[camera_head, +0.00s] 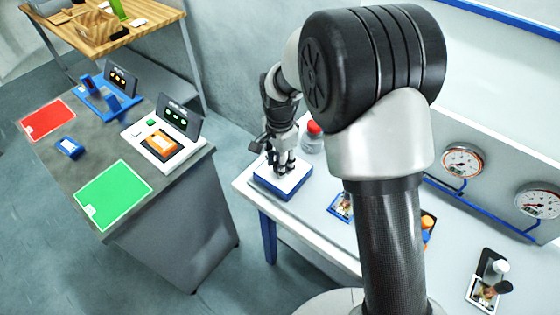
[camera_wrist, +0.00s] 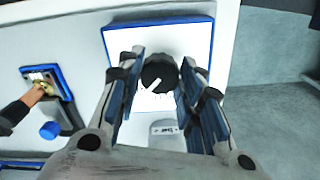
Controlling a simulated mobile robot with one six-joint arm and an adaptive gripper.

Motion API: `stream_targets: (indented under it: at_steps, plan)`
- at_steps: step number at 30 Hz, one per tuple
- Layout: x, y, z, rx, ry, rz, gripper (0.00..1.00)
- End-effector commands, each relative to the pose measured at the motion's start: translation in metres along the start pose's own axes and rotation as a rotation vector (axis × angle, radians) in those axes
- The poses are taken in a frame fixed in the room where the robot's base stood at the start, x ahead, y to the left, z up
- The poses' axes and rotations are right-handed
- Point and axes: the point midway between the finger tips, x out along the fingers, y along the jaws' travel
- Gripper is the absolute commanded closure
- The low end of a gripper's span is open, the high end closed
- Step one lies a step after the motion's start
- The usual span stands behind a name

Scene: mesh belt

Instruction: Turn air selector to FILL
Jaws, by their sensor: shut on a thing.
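The air selector is a black round knob (camera_wrist: 158,74) with a white pointer line, on a white panel with a blue edge (camera_wrist: 196,38). The pointer slants toward the lower left in the wrist view. My gripper (camera_wrist: 157,80) is shut on the knob, one finger on each side. In the head view my gripper (camera_head: 284,166) points down onto the blue-edged selector box (camera_head: 270,184) at the white bench's left end, and hides the knob.
A red-capped jar (camera_head: 312,138) stands close behind my gripper. Two gauges (camera_head: 462,160) with blue piping line the bench's back. A lever device (camera_wrist: 48,92) lies left of the panel in the wrist view. A separate grey table (camera_head: 150,205) stands left, across a floor gap.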

Motion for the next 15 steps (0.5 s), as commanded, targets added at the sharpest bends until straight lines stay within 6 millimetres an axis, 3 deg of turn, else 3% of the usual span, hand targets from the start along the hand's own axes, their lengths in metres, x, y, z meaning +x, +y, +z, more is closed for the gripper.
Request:
stream_targets:
  at_steps: [8, 15]
  plan:
    - [-0.0008, 0.0003, 0.0001, -0.075, 0.0, 0.001, 0.9]
    - [-0.0015, 0.0003, 0.0, -0.25, 0.0, 0.0, 0.9]
